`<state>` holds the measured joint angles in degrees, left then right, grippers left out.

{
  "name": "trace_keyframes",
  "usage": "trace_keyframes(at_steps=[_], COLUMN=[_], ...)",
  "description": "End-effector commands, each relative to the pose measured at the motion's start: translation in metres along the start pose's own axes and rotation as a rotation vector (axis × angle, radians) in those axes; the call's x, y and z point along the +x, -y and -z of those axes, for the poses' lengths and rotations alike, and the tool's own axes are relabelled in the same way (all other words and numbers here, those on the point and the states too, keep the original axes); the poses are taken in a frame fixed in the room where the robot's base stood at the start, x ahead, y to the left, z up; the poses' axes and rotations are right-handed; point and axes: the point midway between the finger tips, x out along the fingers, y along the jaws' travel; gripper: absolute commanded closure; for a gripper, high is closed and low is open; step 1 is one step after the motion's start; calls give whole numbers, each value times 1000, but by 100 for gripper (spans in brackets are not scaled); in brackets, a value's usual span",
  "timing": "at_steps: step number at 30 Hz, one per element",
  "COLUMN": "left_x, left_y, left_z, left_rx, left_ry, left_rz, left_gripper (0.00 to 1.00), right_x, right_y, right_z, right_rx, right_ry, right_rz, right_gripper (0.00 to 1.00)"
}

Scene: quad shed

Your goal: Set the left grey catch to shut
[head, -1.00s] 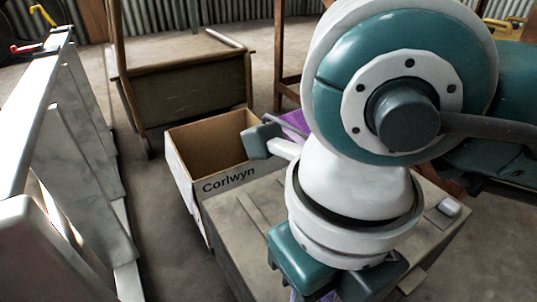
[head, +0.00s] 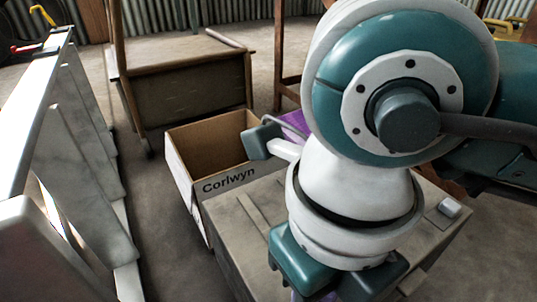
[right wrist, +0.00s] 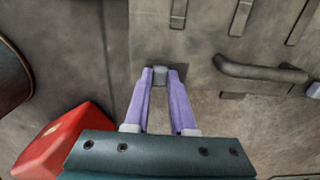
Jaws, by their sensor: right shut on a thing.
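In the right wrist view the purple fingers of my right gripper (right wrist: 160,82) are closed on a small grey catch (right wrist: 160,75), on the edge of a worn grey-brown chest (right wrist: 200,60). The fingers hide its sides, and I cannot tell whether it is set to shut. A light grey catch (head: 449,207) shows on the right part of the chest (head: 250,235) in the head view. There my right arm covers the chest's middle and hides the gripped catch. My left gripper is not in view.
A dark bar handle (right wrist: 260,72) lies right of the fingers. A red object (right wrist: 65,140) is at lower left in the wrist view. An open cardboard box marked Corlwyn (head: 228,182) stands beyond the chest.

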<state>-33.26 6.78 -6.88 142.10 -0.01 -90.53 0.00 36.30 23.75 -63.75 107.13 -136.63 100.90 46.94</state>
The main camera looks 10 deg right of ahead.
Motion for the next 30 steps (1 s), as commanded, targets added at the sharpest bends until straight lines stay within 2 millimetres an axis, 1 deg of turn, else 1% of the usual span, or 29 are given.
trace_keyframes(at_steps=[7, 12, 20, 21, 28, 30], left_x=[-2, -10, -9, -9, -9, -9], left_y=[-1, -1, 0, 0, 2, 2], left_z=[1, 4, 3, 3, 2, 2], left_rx=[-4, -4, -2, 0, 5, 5], left_ry=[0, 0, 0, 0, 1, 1], left_rz=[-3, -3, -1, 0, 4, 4], left_gripper=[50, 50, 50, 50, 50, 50], right_x=[0, -1, 1, 1, 1, 0], right_y=[2, 22, 23, 23, 23, 22], right_z=[1, 1, 1, 1, 0, 0], right_rx=[0, 2, 0, 0, 0, 0], right_ry=[-3, -5, -3, -3, -2, -2], right_rz=[1, 5, 3, 3, 2, 1], right_gripper=[100, 100, 100, 72, 46, 45])
